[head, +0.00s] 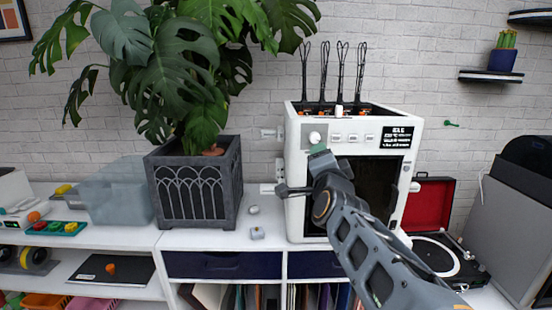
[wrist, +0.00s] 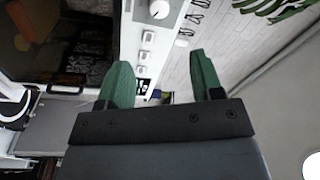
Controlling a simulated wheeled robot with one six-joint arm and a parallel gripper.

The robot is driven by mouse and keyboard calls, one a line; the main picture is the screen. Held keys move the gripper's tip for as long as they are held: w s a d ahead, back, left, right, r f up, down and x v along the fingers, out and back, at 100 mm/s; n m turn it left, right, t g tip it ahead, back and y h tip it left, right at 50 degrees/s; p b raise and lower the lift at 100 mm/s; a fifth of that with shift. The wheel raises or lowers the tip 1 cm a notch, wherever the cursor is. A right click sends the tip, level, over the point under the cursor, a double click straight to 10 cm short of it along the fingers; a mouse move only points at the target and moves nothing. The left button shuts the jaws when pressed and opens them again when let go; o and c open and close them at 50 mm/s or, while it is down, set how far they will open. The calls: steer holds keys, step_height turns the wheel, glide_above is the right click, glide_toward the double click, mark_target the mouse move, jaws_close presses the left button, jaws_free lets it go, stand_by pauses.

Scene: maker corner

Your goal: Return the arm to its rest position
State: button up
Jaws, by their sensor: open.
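My gripper (wrist: 163,82) shows in the wrist view with its two green fingers apart and nothing between them. In the head view my gripper (head: 318,150) is in front of the white 3D printer (head: 293,165), near the round white knob on its upper front. My arm reaches up from the lower right of the head view and covers part of the printer's dark front window. I cannot tell whether the gripper touches the printer. In the wrist view the printer's front panel (wrist: 150,40) is tilted, with the knob and buttons at the top.
A potted plant in a dark planter (head: 197,185) stands left of the printer, next to a translucent bin (head: 115,190). A record player with an open red lid (head: 430,207) is at the right. Small objects lie on the white shelf top (head: 195,240). A cactus sits on a wall shelf (head: 490,77).

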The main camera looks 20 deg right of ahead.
steer(key=a+f+n+g+y, duration=0.35)
steer(key=f+n, duration=0.25)
steer(key=f, duration=0.3)
steer(key=s+a+f+n+g+y+p, duration=0.1)
steer(key=s+a+f+n+g+p, duration=0.2)
steer(key=s, duration=0.5)
steer(key=s+a+f+n+g+y+p, duration=0.1)
steer(key=s+a+f+n+g+p, duration=0.3)
steer(key=s+n+g+p, duration=0.3)
steer(key=shift+s+a+f+n+g+y, duration=0.3)
steer(key=shift+s+f+n+g+y, duration=0.1)
steer(key=shift+s+f+g, duration=0.1)
